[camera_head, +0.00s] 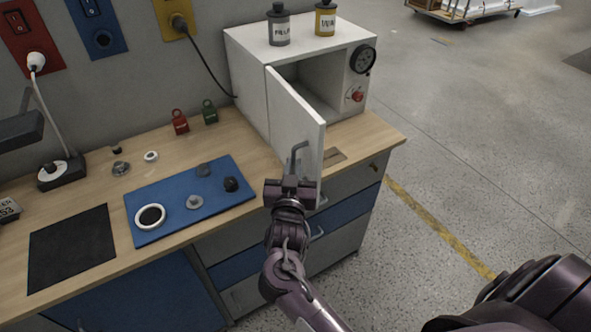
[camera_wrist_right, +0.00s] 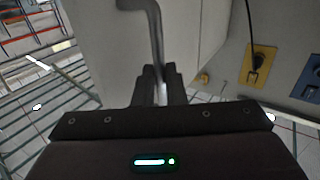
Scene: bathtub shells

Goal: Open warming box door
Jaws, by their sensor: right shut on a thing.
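The white warming box (camera_head: 252,75) stands on the back right of the wooden workbench. Its door (camera_head: 295,120) is hinged on the left and stands ajar, swung out toward me, with the box's inside (camera_head: 312,88) partly showing. A grey bar handle (camera_head: 297,152) is on the door's outer face, and it also shows in the right wrist view (camera_wrist_right: 154,30). My right gripper (camera_head: 291,180) is shut on the lower part of the handle; its fingers (camera_wrist_right: 161,85) close around the bar in the right wrist view. My left gripper is not in view.
A grey canister (camera_head: 279,28) and a yellow canister (camera_head: 325,20) stand on the box. A blue mat (camera_head: 170,217) with small parts and a black mat (camera_head: 72,247) lie on the workbench (camera_head: 95,190). Red and green padlock-like items (camera_head: 180,122) stand by the wall.

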